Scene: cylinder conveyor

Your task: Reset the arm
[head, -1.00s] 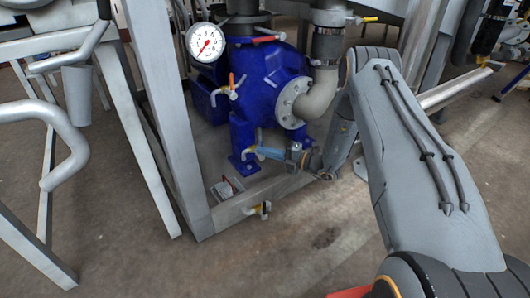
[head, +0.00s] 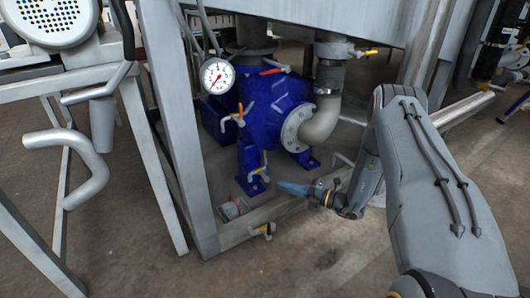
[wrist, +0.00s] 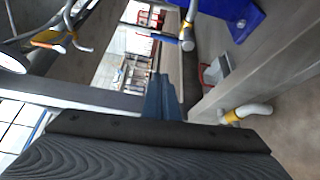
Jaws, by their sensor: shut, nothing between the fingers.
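My gripper (head: 292,188) is in the head view, in front of the blue pump and above the lower frame bar. Its blue fingers are closed together and point left, with nothing between them. In the wrist view the fingers (wrist: 162,98) also show, pressed together. My grey arm (head: 425,190) reaches in from the lower right, bent at the elbow. The gripper looks apart from the pump and the frame.
A blue pump (head: 270,112) with a grey pipe elbow (head: 322,122) stands behind the gripper. A pressure gauge (head: 217,76) and a metal frame leg (head: 178,130) are to the left. A yellow-handled valve (head: 265,230) sits low on the frame. Floor in front is clear.

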